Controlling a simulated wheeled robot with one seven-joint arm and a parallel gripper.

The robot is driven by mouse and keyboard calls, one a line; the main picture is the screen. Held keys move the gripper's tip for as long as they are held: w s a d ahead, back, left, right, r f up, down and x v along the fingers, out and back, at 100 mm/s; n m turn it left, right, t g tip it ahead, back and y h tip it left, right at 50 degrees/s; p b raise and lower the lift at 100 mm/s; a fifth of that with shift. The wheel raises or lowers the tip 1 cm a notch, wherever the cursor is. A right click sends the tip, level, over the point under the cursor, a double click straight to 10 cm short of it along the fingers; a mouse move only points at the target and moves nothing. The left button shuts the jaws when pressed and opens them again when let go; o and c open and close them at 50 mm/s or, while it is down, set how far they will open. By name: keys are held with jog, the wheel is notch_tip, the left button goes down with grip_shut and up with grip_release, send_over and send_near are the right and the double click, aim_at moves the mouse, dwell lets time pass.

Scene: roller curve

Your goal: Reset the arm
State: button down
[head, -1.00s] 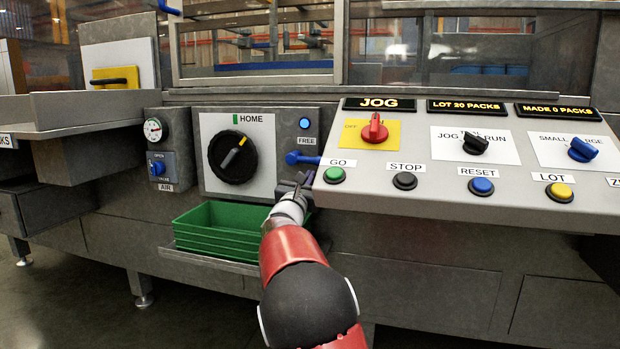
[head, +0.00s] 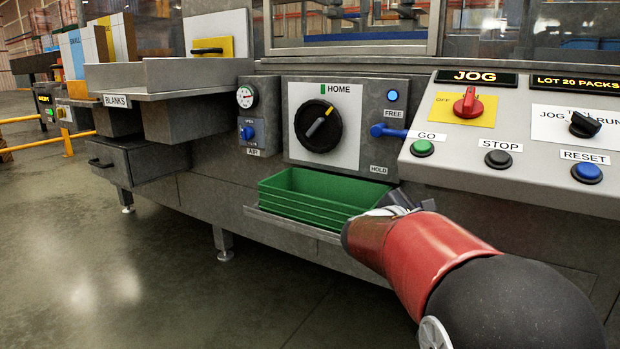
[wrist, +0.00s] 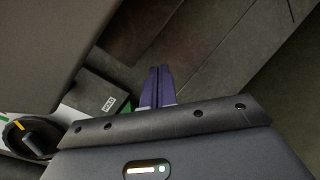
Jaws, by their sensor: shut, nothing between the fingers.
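My gripper (wrist: 158,88) shows in the wrist view with its two dark purple fingers together and nothing between them. It is in front of the machine's grey lower panel, close to the HOLD label (wrist: 109,103). In the head view my red and black arm reaches in from the lower right. Its end is just right of the green tray (head: 307,206), below the GO button (head: 422,148). The fingers are mostly hidden there behind my own wrist.
The control panel (head: 510,178) juts out above my arm, with STOP (head: 498,159) and RESET (head: 587,172) buttons. A blue lever (head: 388,131) and black HOME knob (head: 320,126) are on the machine front. Open floor (head: 120,270) lies at the lower left.

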jog(key=s+f+m+g+y, duration=0.3)
jog(key=s+f+m, duration=0.15)
jog(key=s, duration=0.55)
jog(key=s+f+m+g+y, duration=0.25)
jog(key=s+m, duration=0.35)
jog(key=s, duration=0.3)
jog(key=s+a+f+m+y, duration=0.6)
jog(key=s+a+m+y, duration=0.2)
jog(key=s+a, duration=0.45)
notch_tip(320, 180, up, 13)
jog(key=p, duration=1.3)
jog(key=shift+s+a, duration=0.15)
jog(key=shift+s, duration=0.3)
